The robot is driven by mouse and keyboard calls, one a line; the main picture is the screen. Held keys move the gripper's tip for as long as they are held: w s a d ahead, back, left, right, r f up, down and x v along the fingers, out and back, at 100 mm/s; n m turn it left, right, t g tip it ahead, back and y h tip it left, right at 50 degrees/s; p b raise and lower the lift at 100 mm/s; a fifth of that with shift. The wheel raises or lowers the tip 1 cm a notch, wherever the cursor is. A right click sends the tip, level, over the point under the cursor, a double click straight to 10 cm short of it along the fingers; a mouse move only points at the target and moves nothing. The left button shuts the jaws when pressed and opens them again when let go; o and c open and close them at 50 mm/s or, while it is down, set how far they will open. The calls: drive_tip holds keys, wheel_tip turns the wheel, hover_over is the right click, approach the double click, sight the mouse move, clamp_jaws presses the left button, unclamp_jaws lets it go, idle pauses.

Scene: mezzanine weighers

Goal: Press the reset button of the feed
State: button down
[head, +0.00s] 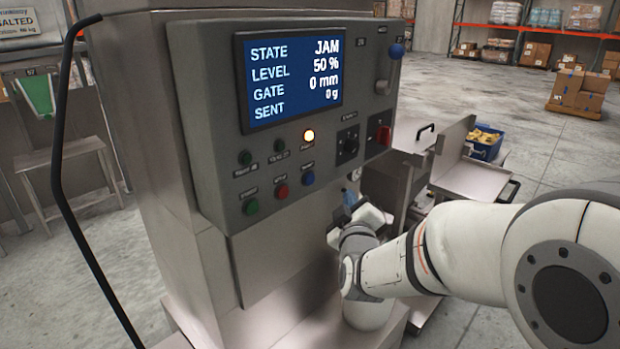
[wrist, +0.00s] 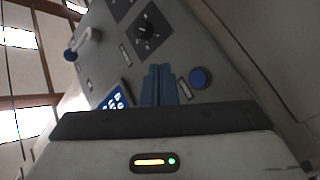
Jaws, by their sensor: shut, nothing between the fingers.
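The grey feed panel (head: 215,120) carries a screen (head: 293,78) reading STATE JAM, LEVEL 50 %, GATE 0 mm, SENT 0 g. A blue button (head: 308,178) sits at the lower right of the button rows; its label is too small to read. In the wrist view, a blue button (wrist: 201,78) lies just right of my fingertips. My gripper (wrist: 165,85) is shut and empty, its blue fingers in front of the panel. In the head view, my gripper (head: 348,196) is low beside the panel, partly hidden by my wrist. I cannot tell whether it touches anything.
Near the blue button are a red button (head: 281,191), a green button (head: 250,207), a lit orange lamp (head: 309,135), a black knob (head: 348,147) and a red switch (head: 383,135). A blue-knobbed lever (head: 397,51) is at upper right. A black rail (head: 57,170) stands left.

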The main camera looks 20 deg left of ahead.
sight(315, 177)
drive_tip(key=w+a+p, duration=0.2)
drive_tip(key=w+a, duration=0.1)
drive_tip(key=a, duration=0.4)
drive_tip(key=shift+a, duration=0.35)
drive_tip(key=shift+w+a, duration=0.1)
idle(1.7)
drive_tip(key=shift+a+b, duration=0.3)
drive_tip(key=shift+w+a, duration=0.2)
drive_tip(key=shift+a, duration=0.2)
idle(0.6)
drive_tip(key=shift+d, duration=0.1)
drive_tip(key=shift+s+d+b, duration=0.3)
drive_tip(key=shift+d+b, duration=0.35)
drive_tip(key=shift+d, duration=0.05)
drive_tip(key=shift+d, duration=0.1)
